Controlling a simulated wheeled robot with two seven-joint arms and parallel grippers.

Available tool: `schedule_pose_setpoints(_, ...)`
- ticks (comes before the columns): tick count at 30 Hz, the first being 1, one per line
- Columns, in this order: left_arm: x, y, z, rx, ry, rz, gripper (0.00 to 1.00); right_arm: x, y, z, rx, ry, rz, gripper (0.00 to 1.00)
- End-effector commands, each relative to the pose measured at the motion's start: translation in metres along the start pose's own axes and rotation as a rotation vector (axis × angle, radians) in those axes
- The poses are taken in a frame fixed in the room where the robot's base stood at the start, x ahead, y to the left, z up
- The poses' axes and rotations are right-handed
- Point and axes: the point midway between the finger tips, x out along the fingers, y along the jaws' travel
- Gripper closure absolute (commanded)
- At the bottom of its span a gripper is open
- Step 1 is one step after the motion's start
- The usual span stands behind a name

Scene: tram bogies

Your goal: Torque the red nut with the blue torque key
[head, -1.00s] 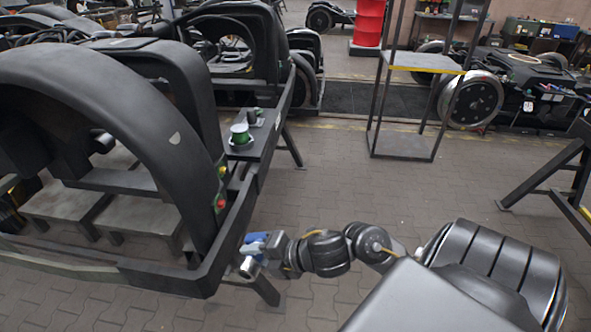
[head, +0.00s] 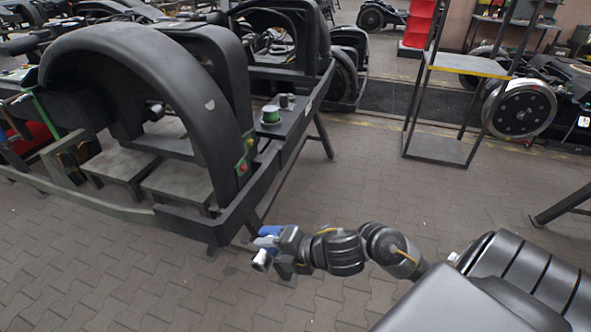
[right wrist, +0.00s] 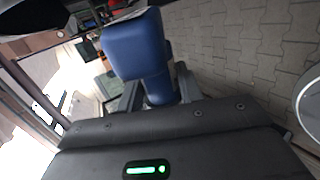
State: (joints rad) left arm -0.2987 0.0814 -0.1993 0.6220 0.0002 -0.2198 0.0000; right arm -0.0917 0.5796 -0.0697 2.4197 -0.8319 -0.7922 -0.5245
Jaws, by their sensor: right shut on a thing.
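My right gripper (head: 277,248) is shut on the blue torque key (head: 269,231), low in the middle of the head view. The key's silver socket end (head: 262,260) points toward the lower left. In the right wrist view the blue body of the key (right wrist: 137,47) stands up between the fingers. The gripper is in front of the near corner of the black bogie frame (head: 190,222), apart from it. A red nut (head: 243,167) or button sits on a small green plate on the bogie's side, too small to tell which. My left gripper is not in view.
A dark side shelf (head: 285,128) holds a green-and-white spool (head: 270,115). A metal rack (head: 440,145) stands at the back right, with a wheel (head: 520,108) beside it. Paved floor is free in the middle. A trestle leg (head: 565,203) stands at the right.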

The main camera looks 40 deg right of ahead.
Motion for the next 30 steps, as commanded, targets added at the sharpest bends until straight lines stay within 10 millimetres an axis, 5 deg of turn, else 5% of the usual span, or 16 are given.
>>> schedule_pose_setpoints(6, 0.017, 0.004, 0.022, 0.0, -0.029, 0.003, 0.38, 0.022, 0.001, 0.046, -0.247, -0.052, 0.008, 1.0)
schedule_pose_setpoints(15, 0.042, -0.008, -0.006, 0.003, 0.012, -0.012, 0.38, 0.041, 0.009, 0.142, -0.83, -0.285, 0.072, 1.0)
schedule_pose_setpoints(24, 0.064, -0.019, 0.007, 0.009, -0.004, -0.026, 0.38, 0.027, 0.027, 0.254, -1.316, -0.613, 0.095, 1.0)
schedule_pose_setpoints(30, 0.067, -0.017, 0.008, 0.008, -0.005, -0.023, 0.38, 0.015, 0.034, 0.283, -1.392, -0.698, 0.072, 1.0)
